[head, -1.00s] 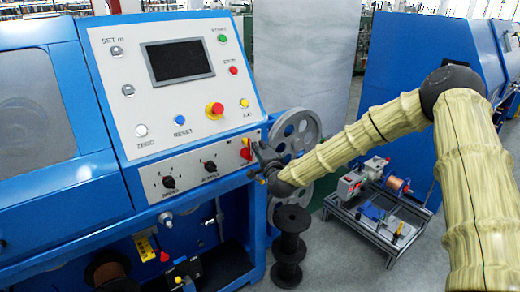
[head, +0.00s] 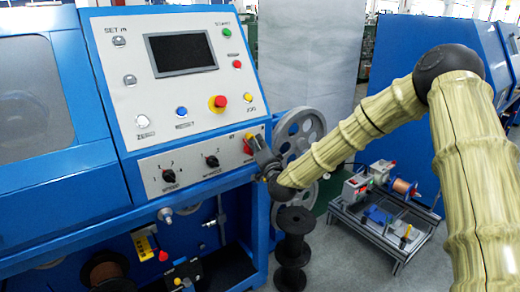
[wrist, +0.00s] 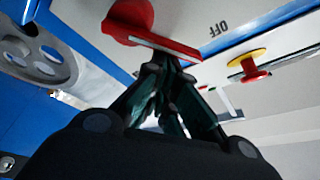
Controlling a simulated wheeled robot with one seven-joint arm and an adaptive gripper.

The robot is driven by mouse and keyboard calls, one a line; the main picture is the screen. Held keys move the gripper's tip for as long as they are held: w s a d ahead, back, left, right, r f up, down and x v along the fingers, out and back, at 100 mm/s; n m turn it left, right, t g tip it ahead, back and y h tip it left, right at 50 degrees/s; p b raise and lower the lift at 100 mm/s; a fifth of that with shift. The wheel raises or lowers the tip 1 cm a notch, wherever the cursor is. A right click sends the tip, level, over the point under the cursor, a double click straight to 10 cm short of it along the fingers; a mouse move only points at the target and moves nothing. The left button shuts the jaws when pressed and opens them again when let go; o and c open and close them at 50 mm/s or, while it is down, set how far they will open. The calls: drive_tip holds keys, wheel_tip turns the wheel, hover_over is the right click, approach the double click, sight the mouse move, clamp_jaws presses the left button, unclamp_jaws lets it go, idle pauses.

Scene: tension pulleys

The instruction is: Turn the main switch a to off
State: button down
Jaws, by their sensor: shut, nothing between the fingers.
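The main switch (head: 248,143) is a red handle on a yellow part, at the right end of the machine's lower panel in the head view; my gripper partly covers it. In the wrist view the red handle (wrist: 165,38) fills the top middle, its long bar slanting down to the right. An upside-down "OFF" label (wrist: 217,28) is right of it. My gripper (wrist: 168,64) is shut and empty, its fingertips right at the bar's edge; I cannot tell whether they touch. In the head view my gripper (head: 259,147) is at the panel's right end.
Two black knobs (head: 168,175) (head: 211,160) sit left on the same panel. Above are a red-yellow stop button (head: 217,103), small buttons and a screen (head: 182,53). A grey wheel (head: 300,135) and black spools (head: 293,235) stand close by my wrist.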

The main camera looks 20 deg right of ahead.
drive_tip(key=shift+s+a+n+y+b, duration=0.1)
drive_tip(key=shift+a+n+y+b, duration=0.3)
drive_tip(key=shift+n+b, duration=0.55)
drive_tip(key=shift+n, duration=0.35)
